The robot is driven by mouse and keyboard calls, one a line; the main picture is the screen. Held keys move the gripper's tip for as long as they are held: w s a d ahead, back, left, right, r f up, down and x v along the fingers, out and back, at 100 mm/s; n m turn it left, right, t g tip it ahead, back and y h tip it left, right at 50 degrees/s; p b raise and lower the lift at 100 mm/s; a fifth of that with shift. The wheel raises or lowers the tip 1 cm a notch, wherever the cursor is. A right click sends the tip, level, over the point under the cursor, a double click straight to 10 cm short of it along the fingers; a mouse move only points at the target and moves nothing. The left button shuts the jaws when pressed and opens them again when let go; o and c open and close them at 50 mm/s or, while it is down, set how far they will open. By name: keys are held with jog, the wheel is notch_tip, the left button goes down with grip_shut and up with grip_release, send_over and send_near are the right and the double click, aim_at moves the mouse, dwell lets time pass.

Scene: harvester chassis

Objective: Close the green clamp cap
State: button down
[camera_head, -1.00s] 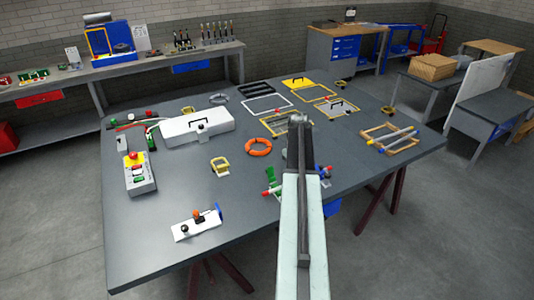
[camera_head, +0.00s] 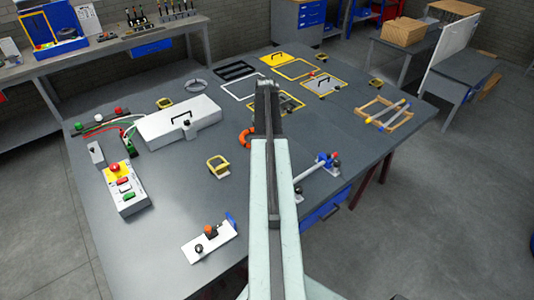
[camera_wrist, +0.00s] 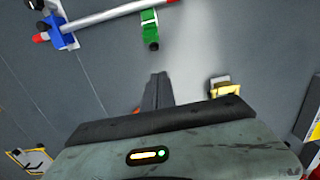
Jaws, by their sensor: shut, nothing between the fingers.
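The green clamp (camera_wrist: 149,27) shows in the wrist view at the top middle, with a black knob at its lower end. It lies beside the white rod (camera_wrist: 108,13) with red tips; I cannot tell how far its cap stands open. In the head view my arm hides the green clamp. The blue clamp (camera_wrist: 61,33) is at the rod's left end, and it also shows in the head view (camera_head: 327,161). My gripper (camera_wrist: 160,76) is shut and empty, apart from the green clamp and below it in the wrist view.
A yellow clamp block (camera_head: 218,166), an orange ring (camera_head: 246,137) and a white panel with knobs (camera_head: 209,243) lie on the grey table (camera_head: 160,215). A control box with a red button (camera_head: 124,188) is at the left. The table's front edge is close.

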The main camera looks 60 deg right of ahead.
notch_tip(320, 180, down, 10)
jog(key=f+b, duration=0.1)
jog(key=b, duration=1)
jog(key=s+r+p, duration=0.1)
jog(key=s, duration=0.1)
jog(key=s+a+r+p, duration=0.1)
jog(key=s, duration=0.1)
jog(key=shift+a+r+p, duration=0.1)
jog(key=shift+r+p, duration=0.2)
jog(key=shift+r, duration=0.05)
jog(key=shift+s, duration=0.15)
